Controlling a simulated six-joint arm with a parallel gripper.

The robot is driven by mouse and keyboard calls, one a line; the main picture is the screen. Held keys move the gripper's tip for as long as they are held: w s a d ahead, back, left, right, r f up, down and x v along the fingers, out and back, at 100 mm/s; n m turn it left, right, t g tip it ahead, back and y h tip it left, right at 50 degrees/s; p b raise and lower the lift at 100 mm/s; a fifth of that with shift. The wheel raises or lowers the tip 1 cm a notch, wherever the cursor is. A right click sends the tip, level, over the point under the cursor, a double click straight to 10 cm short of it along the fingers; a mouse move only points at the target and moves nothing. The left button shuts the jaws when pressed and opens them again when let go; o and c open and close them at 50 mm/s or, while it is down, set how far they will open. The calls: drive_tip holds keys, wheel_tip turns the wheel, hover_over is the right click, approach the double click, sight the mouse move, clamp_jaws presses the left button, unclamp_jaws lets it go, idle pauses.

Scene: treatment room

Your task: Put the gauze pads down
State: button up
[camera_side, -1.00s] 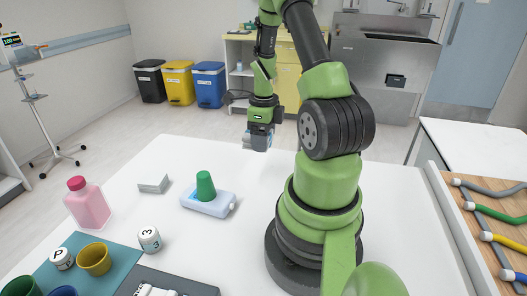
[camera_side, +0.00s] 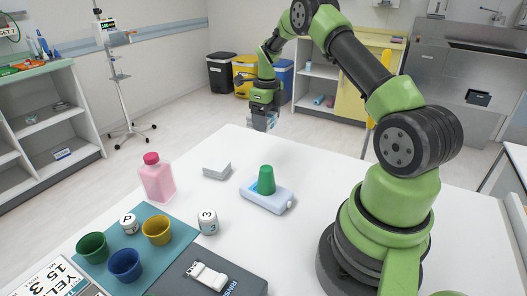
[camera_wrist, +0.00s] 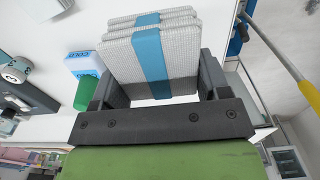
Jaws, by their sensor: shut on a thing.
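My gripper (camera_wrist: 158,92) is shut on the gauze pads (camera_wrist: 182,58), a white woven stack with a blue band around it. In the wrist view the stack sits between the two dark fingers. In the side view my gripper (camera_side: 263,121) hangs above the far edge of the white table (camera_side: 315,165), and the pads show only as a small, unclear patch at its tip.
A pink bottle (camera_side: 157,181) stands left. A teal mat (camera_side: 178,226) holds cups. The back right of the table is clear.

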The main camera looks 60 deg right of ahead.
sight(266, 155)
wheel_tip(266, 155, down, 9)
drive_tip(key=shift+f, duration=0.1)
idle(0.3)
drive_tip(key=shift+f, duration=0.1)
drive_tip(key=o, duration=0.9)
